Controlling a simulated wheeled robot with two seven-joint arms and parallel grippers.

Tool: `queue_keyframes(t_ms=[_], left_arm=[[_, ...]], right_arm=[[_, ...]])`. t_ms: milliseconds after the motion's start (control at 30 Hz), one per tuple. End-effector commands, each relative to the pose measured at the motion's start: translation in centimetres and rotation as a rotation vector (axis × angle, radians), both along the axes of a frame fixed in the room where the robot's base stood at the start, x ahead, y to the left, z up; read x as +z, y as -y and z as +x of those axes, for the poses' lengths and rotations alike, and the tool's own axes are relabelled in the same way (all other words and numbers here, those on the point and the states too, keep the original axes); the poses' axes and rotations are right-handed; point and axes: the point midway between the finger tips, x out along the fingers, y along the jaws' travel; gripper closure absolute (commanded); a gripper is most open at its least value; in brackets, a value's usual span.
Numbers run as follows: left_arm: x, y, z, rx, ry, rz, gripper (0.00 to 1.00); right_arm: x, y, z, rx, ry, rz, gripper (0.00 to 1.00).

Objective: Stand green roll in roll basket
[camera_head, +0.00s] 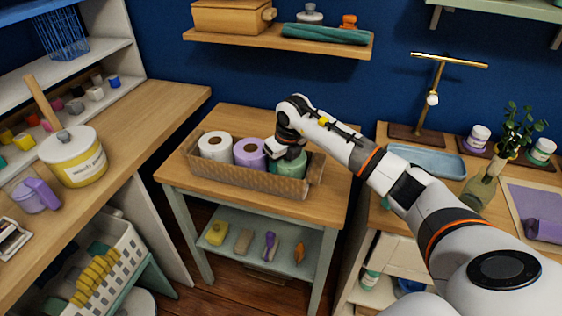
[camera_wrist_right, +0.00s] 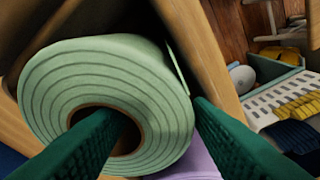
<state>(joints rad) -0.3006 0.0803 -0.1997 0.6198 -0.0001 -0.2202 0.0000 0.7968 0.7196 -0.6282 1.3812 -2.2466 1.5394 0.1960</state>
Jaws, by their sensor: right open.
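The green roll (camera_head: 288,167) stands at the right end of the roll basket (camera_head: 238,178), beside the purple roll (camera_head: 250,152) and the white roll (camera_head: 215,147). My right gripper (camera_head: 284,152) is at the top of the green roll. In the right wrist view the green roll (camera_wrist_right: 105,95) shows its spiral end. My right gripper (camera_wrist_right: 160,115) is open, one finger over the core hole and the other outside the roll's edge. The arm partly hides the roll in the head view. My left gripper is not in view.
The basket is on a small wooden table (camera_head: 180,175) with a lower shelf of small items. A wooden wall shelf (camera_head: 285,42) hangs above. A right-hand table holds a blue tray (camera_head: 428,160). A left counter bears a yellow and white pot (camera_head: 73,160).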

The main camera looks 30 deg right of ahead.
Motion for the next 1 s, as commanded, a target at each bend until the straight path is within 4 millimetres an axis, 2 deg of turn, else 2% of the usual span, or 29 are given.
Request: queue_keyframes(t_ms=[167,400,600,767,1000], left_arm=[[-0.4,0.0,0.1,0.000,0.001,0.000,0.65],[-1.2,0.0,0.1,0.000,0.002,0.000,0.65],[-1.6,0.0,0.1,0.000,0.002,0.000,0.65],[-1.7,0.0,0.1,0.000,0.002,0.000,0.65],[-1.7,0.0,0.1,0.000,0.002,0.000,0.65]], right_arm=[[2.1,0.1,-0.4,0.001,0.005,-0.002,0.54],[7.1,0.2,-1.6,0.001,0.006,-0.001,0.54],[10.3,0.3,-2.4,0.000,0.003,-0.001,0.54],[11.4,0.3,-2.8,0.000,0.001,-0.001,0.54],[11.5,0.2,-2.8,0.003,0.001,0.004,0.54]])
